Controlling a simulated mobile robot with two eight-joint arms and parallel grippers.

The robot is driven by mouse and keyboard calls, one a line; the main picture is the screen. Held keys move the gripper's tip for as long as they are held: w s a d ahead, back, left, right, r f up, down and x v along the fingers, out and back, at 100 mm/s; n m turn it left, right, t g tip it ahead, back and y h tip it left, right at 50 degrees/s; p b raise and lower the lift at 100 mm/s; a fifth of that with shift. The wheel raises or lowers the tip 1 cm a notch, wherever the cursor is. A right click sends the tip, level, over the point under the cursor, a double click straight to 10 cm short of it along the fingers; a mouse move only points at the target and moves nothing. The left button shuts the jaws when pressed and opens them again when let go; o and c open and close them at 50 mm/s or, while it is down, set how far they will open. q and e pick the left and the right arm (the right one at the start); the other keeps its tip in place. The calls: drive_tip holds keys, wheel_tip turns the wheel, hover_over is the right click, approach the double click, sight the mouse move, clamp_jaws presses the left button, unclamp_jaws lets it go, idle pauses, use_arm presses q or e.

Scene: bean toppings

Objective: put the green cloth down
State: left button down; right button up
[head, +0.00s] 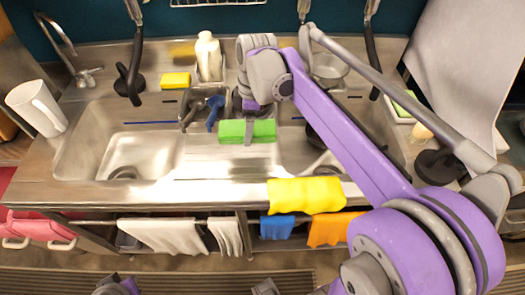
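The green cloth (232,132) is a flat, folded strip. It hangs over the divider between the two sink basins, in front of the taps. My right arm reaches in from the right, and its gripper (249,130) is at the cloth. One grey finger lies across the front of the cloth's middle, and the gripper appears shut on it. The other finger is hidden behind the cloth. Whether the cloth touches the steel below is unclear. Only small grey and purple parts of mine show at the bottom edge, and I cannot make out my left gripper's fingers.
A yellow cloth (305,195) lies over the counter's front edge. White (165,235), blue (277,227) and orange (333,229) cloths hang on the rail below. A white bottle (208,57) and yellow sponge (175,81) stand behind the sink.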

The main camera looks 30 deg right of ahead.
sight(256, 126)
drive_tip(key=shift+s+d, duration=0.15)
drive_tip(key=shift+d, duration=0.3)
use_arm(q)
drive_tip(key=shift+s+d+f+b, duration=0.2)
drive_tip(key=shift+d+f+b, duration=0.2)
drive_tip(key=shift+f, duration=0.2)
use_arm(e)
wheel_tip(256, 126, down, 10)
drive_tip(key=shift+r, duration=0.1)
use_arm(q)
drive_tip(key=shift+f, duration=0.1)
use_arm(e)
drive_tip(key=o, duration=1.2)
drive_tip(key=shift+f, duration=0.2)
drive_tip(key=shift+r, duration=0.1)
drive_tip(key=shift+r, duration=0.35)
drive_tip(key=r, duration=0.7)
drive_tip(key=d+r+p, duration=0.1)
drive_tip(key=r, duration=0.3)
drive_tip(key=shift+s+d+r, duration=0.1)
drive_tip(key=shift+s+r, duration=0.1)
drive_tip(key=shift+s, duration=0.2)
use_arm(q)
drive_tip(key=shift+w+r, duration=0.2)
drive_tip(key=shift+r, duration=0.5)
